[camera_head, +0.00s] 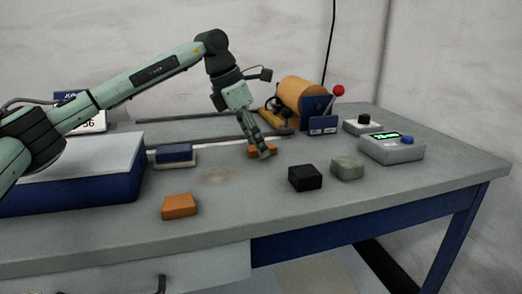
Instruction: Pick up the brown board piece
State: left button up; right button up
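Two orange-brown pieces lie on the grey workbench (230,220). One brown piece (180,206) lies alone near the front edge, left of centre. The other brown piece (271,151) lies further back and is partly covered by my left gripper (262,152). The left gripper points down, with its fingertips at this back piece. The fingers overlap in this view, so I cannot tell whether they are open or closed on it. My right gripper is out of view.
A black block (305,178) and a grey-green block (347,168) lie to the right. A blue block (174,153) sits at left beside a large blue box (85,185). Behind stand a copper-coloured roll (302,97) and a device with a green display (392,148). The front middle is clear.

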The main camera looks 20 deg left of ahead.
pick_arm(q)
jog(key=c, duration=1.1)
